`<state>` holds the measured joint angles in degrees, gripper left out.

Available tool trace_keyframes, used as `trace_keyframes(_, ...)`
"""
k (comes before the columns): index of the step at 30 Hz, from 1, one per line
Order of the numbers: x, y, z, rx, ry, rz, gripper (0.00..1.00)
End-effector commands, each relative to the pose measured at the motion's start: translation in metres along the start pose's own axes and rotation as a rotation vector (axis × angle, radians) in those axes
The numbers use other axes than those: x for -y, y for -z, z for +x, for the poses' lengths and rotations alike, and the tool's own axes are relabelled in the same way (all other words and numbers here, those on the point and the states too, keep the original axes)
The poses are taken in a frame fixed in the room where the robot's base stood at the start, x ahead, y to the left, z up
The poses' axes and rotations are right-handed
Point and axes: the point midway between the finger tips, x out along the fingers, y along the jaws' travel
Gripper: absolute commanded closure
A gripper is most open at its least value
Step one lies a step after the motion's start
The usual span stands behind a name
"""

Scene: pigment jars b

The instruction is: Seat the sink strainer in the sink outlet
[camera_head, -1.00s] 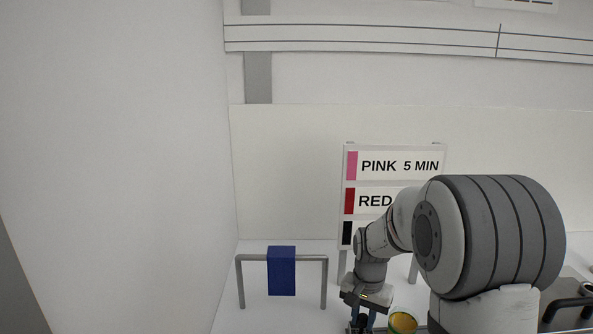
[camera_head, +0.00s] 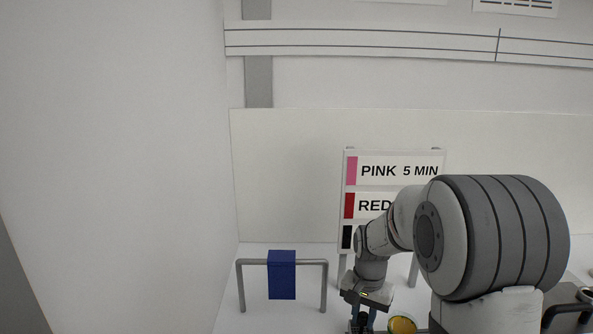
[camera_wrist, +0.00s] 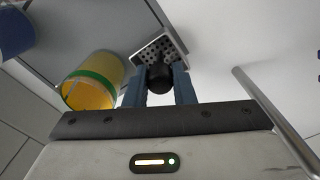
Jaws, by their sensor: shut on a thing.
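In the wrist view, my gripper (camera_wrist: 159,76) is shut on the black knob of the sink strainer. The strainer (camera_wrist: 153,49) is a square, pale metal plate with many dark holes, seen just beyond the blue fingers. In the head view, my gripper (camera_head: 361,324) is at the bottom edge, and the strainer cannot be made out there. I cannot make out the sink outlet in either view, nor tell whether the strainer touches anything.
A yellow jar with a green band (camera_wrist: 92,82) stands close left of the gripper; it also shows in the head view (camera_head: 402,325). A blue cloth (camera_head: 282,275) hangs on a grey rail (camera_head: 325,285). A colour sign (camera_head: 385,172) stands behind my arm.

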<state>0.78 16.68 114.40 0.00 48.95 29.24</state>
Motion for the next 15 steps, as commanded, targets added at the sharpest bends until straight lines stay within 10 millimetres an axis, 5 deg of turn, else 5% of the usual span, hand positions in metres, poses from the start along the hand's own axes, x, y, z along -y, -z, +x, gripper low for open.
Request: trace_keyframes(15,0.0,0.0,-0.034,-0.002,0.001,0.0,1.0)
